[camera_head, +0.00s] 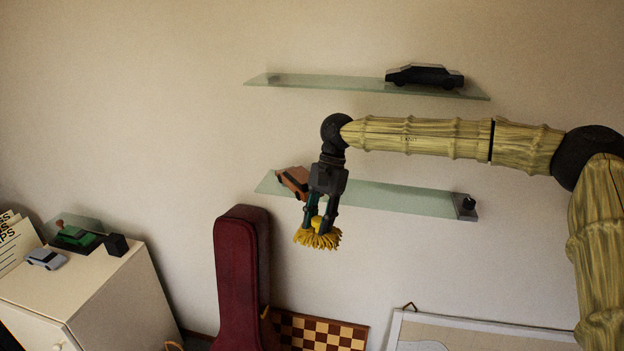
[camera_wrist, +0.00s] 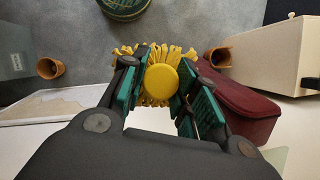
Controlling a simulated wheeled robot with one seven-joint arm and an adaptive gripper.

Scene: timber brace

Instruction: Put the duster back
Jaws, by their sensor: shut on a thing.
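My gripper (camera_head: 320,207) is shut on the duster, holding it in front of the lower glass shelf. The duster's yellow fringe (camera_head: 317,239) hangs below the fingers. In the wrist view the duster's round yellow knob (camera_wrist: 161,85) sits between the green-padded fingertips of my gripper (camera_wrist: 158,92), with the fringe spread beyond.
A black car (camera_head: 425,76) stands on the upper glass shelf (camera_head: 330,83). A dark red instrument case (camera_head: 240,270) leans below, beside a chessboard (camera_head: 320,332). A white cabinet (camera_head: 100,290) at left holds small cars. The middle of the lower shelf looks clear.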

